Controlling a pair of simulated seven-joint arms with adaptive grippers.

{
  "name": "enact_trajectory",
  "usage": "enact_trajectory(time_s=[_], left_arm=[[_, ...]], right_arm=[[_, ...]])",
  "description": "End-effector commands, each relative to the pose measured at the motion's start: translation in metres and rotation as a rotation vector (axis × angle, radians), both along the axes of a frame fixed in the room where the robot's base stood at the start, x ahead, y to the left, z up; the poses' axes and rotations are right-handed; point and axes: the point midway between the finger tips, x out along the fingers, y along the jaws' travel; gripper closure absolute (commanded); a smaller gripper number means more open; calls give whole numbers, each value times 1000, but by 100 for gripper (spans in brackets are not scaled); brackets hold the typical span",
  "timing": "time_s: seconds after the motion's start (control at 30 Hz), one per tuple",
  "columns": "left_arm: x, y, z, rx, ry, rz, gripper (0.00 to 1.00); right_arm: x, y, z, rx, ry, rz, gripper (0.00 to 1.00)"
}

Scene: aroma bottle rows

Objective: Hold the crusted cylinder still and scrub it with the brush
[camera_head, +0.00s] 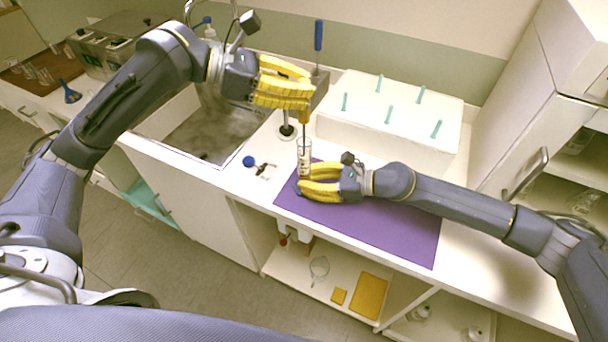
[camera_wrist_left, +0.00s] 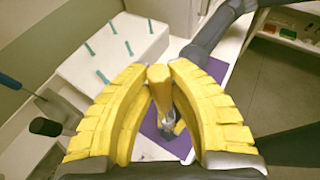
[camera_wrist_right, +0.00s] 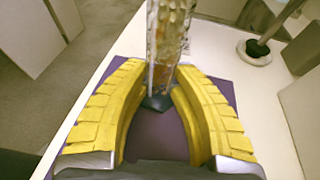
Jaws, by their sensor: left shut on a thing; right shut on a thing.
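The crusted cylinder (camera_head: 304,158) is clear, with brownish patches, and stands upright at the left part of the purple mat. My right gripper (camera_head: 302,182) is shut around its lower part. In the right wrist view the cylinder (camera_wrist_right: 168,40) rises between the yellow fingers. My left gripper (camera_head: 284,86) is above it, shut on the brush, whose orange handle (camera_head: 304,117) points down at the cylinder's mouth. In the left wrist view the handle (camera_wrist_left: 158,92) lies between the fingertips. I cannot tell how far the brush reaches inside the cylinder.
The purple mat (camera_head: 390,222) lies on the white counter. Behind it is a white block (camera_head: 395,135) with several teal pegs. A sink (camera_head: 185,135) is to the left. A blue-handled tool (camera_head: 318,36) stands upright behind the left gripper. A blue cap (camera_head: 249,161) lies near the mat.

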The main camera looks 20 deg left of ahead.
Motion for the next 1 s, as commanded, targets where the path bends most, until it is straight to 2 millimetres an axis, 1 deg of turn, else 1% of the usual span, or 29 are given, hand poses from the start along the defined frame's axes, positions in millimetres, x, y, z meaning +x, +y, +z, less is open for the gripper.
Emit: enact_trajectory(time_s=[0.2,0.53,1.0], left_arm=[[0,0,6,0,-2,1,100],[0,0,5,0,0,0,100],[0,0,-20,-1,2,0,100]], right_arm=[[0,0,0,0,0,0,90],[0,0,0,0,0,0,91],[0,0,0,0,0,1,91]])
